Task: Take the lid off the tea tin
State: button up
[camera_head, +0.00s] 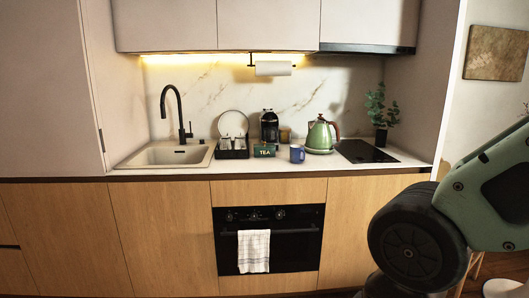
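The tea tin (264,151) is a small dark green box with "TEA" in pale letters on its front. It stands on the counter, between the dish rack and the blue mug, in front of the coffee machine. Its top looks covered, but the lid is too small to make out clearly. My arm fills the lower right of the picture, well away from the tin. My gripper is out of view.
A dish rack (233,149) with plates stands left of the tin, beside the sink (168,154). A blue mug (297,154) and a green kettle (320,136) stand to the right. A coffee machine (269,127) is behind. Oven (295,247) and cabinets sit below the counter.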

aim_at(256, 145)
jog(key=i+j, duration=0.2)
jog(key=i, duration=0.35)
jog(key=i+j+z, duration=0.15)
jog(key=i, duration=0.4)
jog(key=i+j, duration=0.35)
jog(key=i, duration=0.15)
jog(key=i+j+z, duration=0.1)
jog(key=i+j, duration=0.2)
jog(key=i, duration=0.25)
